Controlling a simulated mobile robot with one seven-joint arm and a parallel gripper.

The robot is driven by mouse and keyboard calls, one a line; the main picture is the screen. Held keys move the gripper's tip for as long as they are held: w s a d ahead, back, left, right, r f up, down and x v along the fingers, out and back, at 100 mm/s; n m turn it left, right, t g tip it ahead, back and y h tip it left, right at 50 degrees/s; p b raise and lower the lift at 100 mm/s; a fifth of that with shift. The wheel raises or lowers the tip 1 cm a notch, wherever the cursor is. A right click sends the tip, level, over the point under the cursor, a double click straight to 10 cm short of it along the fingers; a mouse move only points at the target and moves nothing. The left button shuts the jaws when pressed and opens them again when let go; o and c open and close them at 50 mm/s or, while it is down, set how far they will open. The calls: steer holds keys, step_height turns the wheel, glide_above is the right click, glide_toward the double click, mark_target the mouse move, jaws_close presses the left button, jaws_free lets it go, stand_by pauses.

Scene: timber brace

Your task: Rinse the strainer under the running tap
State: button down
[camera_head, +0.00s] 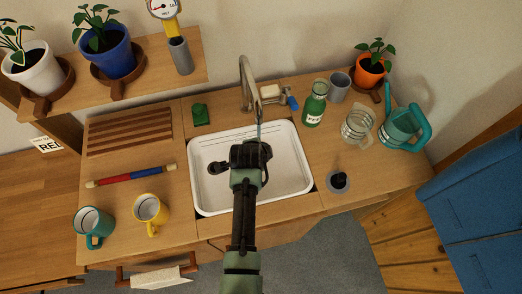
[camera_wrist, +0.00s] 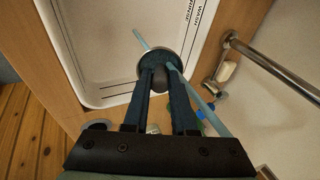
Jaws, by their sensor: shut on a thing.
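My gripper (camera_head: 250,152) is over the middle of the white sink (camera_head: 294,195). In the wrist view its fingers (camera_wrist: 162,75) are closed on the dark middle of a round grey strainer (camera_wrist: 144,66), holding it above the basin. In the head view my gripper mostly hides the strainer. The curved metal tap (camera_head: 245,72) stands behind the sink with water running. The thin water stream (camera_head: 258,132) falls close to my gripper. In the wrist view the pale blue stream (camera_wrist: 206,110) reaches the strainer's edge and shows again beyond it; exact contact is hard to tell.
A green bottle (camera_head: 315,104), grey cup (camera_head: 339,87), glass jar (camera_head: 357,125) and teal watering can (camera_head: 402,128) stand right of the sink. A black-knobbed disc (camera_head: 338,181) lies nearby. Left are a wooden rack (camera_head: 130,131) and a yellow mug (camera_head: 151,209).

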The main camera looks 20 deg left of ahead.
steer(key=shift+a, duration=0.1)
steer(key=s+d+p, duration=0.1)
steer(key=s+p, duration=0.3)
steer(key=s, duration=0.4)
steer(key=shift+p, duration=0.4)
stand_by(0.4)
stand_by(0.9)
steer(key=s+r+p, duration=0.4)
steer(key=s+p, duration=0.1)
steer(key=shift+d+p, duration=0.35)
steer(key=shift+d, duration=0.05)
stand_by(0.7)
